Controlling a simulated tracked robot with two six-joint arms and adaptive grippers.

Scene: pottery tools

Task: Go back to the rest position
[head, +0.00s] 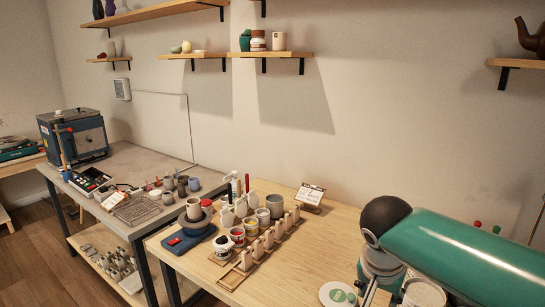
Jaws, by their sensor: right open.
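My right arm comes in from the right, with a green link and a dark round joint. Its wrist points down over the right part of the wooden table (330,235). My right gripper (372,294) is only partly in view at the bottom edge, open, with its fingertips cut off or hidden. I see nothing held in it. A white round piece with a green mark (338,294) lies just left of it. My left gripper is not in view.
On the wooden table stand a wooden rack (262,250), paint jars (237,236), a blue scale (188,238) and a small card stand (310,196). A white container (424,293) is close to my right wrist. A grey table (135,160) holds a kiln (75,137). Shelves line the wall.

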